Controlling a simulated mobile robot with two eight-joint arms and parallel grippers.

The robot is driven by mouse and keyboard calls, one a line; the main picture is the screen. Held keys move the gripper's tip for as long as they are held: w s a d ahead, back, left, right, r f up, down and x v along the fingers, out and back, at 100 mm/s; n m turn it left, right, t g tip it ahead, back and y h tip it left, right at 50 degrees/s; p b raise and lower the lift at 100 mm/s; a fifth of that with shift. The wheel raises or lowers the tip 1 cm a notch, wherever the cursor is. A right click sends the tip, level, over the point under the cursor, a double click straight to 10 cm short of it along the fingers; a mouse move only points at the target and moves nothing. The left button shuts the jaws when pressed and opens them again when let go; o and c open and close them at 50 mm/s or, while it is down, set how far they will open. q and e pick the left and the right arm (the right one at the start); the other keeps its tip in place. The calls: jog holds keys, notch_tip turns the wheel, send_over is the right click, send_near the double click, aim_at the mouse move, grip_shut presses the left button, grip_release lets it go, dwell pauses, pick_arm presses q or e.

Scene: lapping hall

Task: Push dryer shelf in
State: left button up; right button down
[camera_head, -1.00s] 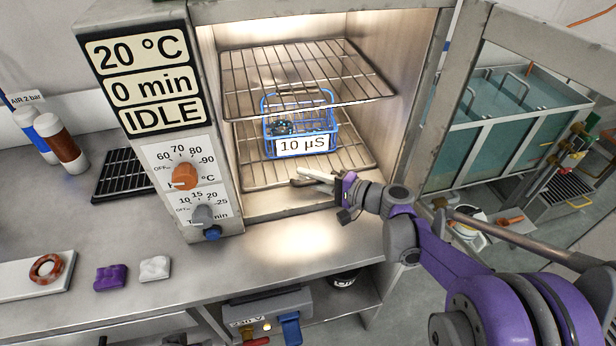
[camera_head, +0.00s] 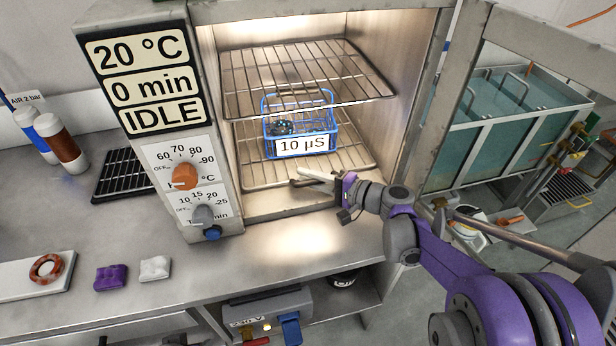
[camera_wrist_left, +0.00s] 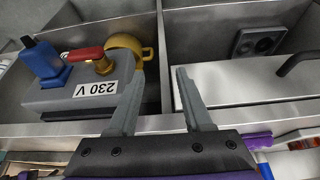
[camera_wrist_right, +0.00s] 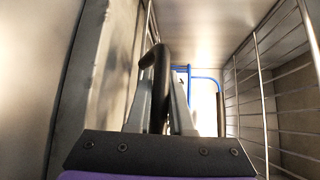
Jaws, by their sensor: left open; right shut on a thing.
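The lower wire shelf (camera_head: 352,162) of the open dryer carries a blue basket (camera_head: 332,127) labelled 10 µS. A dark handle (camera_head: 303,184) is at the shelf's front edge. My right gripper (camera_head: 312,180) is shut on this handle, low at the mouth of the chamber. In the right wrist view the handle (camera_wrist_right: 159,70) stands between the fingers, with part of the blue basket (camera_wrist_right: 205,78) beyond. My left gripper (camera_wrist_left: 156,75) is open and empty; it shows only in the left wrist view.
An upper wire shelf (camera_head: 300,75) hangs above the basket. The dryer door (camera_head: 540,45) stands open at the right. The control panel (camera_head: 150,100) reads 20 °C, 0 min, IDLE. Below the left gripper are a grey 230 V unit (camera_wrist_left: 55,92) and metal compartments.

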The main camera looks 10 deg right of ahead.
jog(key=shift+w, duration=0.95)
jog(key=c, duration=0.8)
grip_release()
jog(key=shift+p+v, duration=0.4)
jog(key=shift+v, duration=3.35)
jog(key=shift+r, duration=0.1)
